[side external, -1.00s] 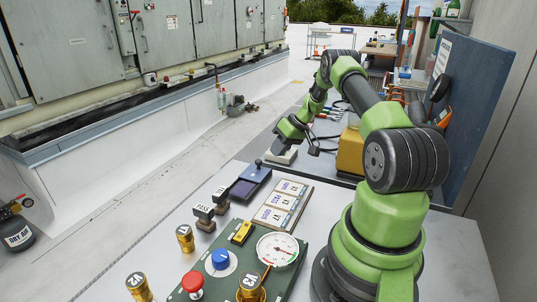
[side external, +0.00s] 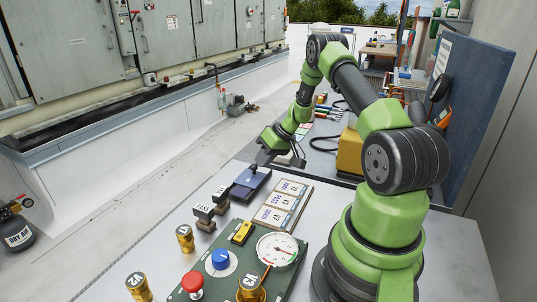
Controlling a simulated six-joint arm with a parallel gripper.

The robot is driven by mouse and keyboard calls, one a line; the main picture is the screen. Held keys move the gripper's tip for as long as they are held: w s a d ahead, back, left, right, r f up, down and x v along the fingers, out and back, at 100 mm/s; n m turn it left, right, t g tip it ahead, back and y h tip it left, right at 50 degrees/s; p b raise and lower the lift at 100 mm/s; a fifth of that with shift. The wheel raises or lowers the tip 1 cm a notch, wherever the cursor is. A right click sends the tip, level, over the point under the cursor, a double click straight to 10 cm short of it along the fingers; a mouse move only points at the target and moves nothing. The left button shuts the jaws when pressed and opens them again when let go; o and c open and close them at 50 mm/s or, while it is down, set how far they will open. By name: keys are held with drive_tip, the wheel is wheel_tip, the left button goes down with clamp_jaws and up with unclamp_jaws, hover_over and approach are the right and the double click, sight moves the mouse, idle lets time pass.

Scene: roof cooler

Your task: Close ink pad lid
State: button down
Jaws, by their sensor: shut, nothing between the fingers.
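The ink pad (side external: 245,185) is a dark blue, flat case on the table, left of the row of date cards. Its far end is partly hidden by my gripper. I cannot tell clearly how far its lid stands open. My gripper (side external: 257,164) is shut and empty, with its tips low at the far end of the ink pad. Whether the tips touch the pad or lid cannot be told at this size.
A green panel (side external: 240,265) with gauge, knob and red button is in front. A yellow block (side external: 350,152) stands behind.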

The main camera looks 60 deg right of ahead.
sight(245, 181)
drive_tip(key=a, duration=0.5)
